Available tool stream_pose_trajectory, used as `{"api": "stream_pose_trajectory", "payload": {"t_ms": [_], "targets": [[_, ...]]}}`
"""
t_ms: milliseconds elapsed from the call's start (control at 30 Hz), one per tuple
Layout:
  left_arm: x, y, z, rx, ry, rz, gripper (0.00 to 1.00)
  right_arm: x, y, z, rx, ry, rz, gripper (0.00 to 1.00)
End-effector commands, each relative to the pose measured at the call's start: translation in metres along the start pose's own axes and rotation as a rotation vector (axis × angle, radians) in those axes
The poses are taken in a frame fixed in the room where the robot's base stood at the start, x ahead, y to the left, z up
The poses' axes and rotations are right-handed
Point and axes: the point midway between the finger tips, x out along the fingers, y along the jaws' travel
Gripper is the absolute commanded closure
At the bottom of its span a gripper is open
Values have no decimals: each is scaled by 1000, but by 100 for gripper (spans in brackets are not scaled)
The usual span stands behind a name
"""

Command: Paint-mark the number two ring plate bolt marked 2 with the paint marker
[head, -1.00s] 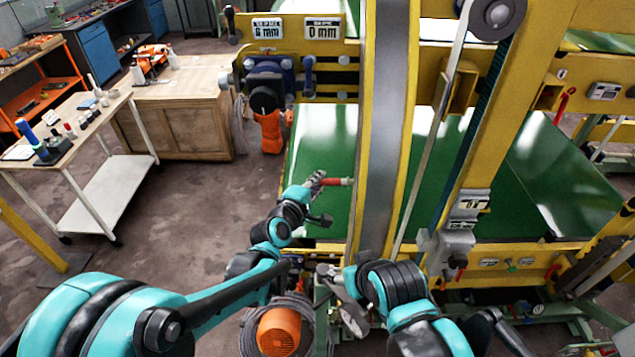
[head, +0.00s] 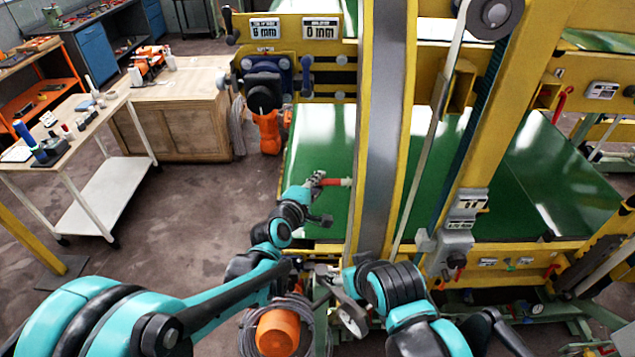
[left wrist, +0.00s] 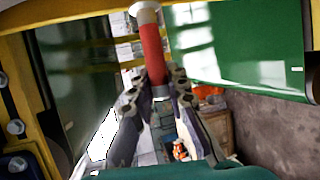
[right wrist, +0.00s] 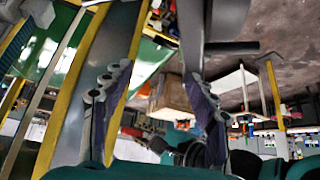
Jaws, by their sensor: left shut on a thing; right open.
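The paint marker (head: 336,182), red with a pale end, is held by my left gripper (head: 318,181) beside the big ring, over the green panel. In the left wrist view the marker (left wrist: 153,50) stands out between the two fingers of the left gripper (left wrist: 155,92), which is shut on it. The ring (head: 388,110) is a grey curved band with yellow edges. Several bolts (left wrist: 15,127) show at the left edge of the left wrist view; no number 2 is readable. My right gripper (right wrist: 155,88) is open and empty, with the ring's band (right wrist: 112,45) behind one finger.
Green panels (head: 320,145) lie on both sides of the ring inside the yellow frame (head: 520,110). An orange and black motor unit (head: 267,125) is behind on the left. A white trolley (head: 105,190) and a wooden cabinet (head: 185,130) stand further left, with clear floor before them.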

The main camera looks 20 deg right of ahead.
Motion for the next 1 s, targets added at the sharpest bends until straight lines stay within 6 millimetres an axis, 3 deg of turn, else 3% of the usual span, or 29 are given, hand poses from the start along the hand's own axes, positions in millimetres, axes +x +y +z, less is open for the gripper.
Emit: {"api": "stream_pose_trajectory", "payload": {"t_ms": [1000], "targets": [[2,0,6,0,-1,0,100,1,0,1,0,0,0,42]]}}
